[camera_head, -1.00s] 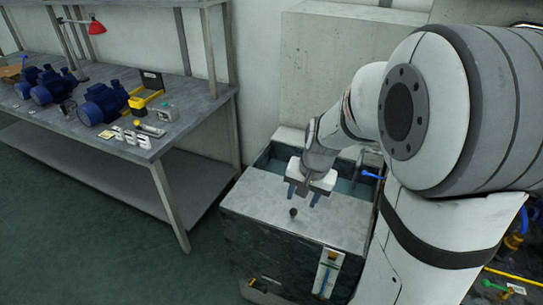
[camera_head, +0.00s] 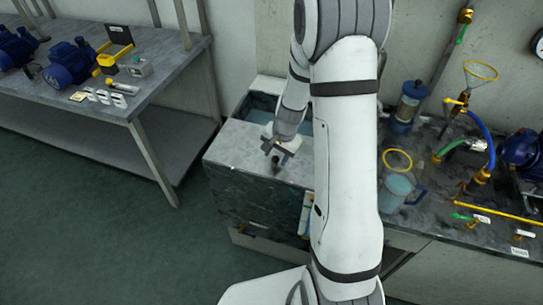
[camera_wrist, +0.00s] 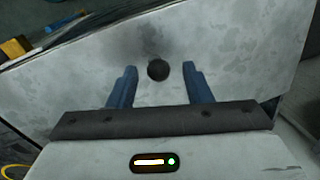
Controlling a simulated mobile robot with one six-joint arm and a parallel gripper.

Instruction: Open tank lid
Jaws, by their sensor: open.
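The tank (camera_head: 255,196) is a dark, marbled box standing against the wall. Its grey lid (camera_head: 232,146) covers the front part of the top, and bluish water (camera_head: 262,108) shows behind it. A small dark round knob (camera_wrist: 158,70) sits on the lid; it also shows in the head view (camera_head: 276,163). My gripper (camera_wrist: 158,74) is open over the lid, with one blue finger on each side of the knob in the wrist view. I cannot tell whether the fingers touch the lid. My arm hides the right part of the tank.
A metal bench (camera_head: 150,85) with blue pumps (camera_head: 68,62) stands at the left. A counter at the right holds a clear jug (camera_head: 396,190), a blue-capped container (camera_head: 408,105), hoses and valves. The green floor (camera_head: 90,230) in front is clear.

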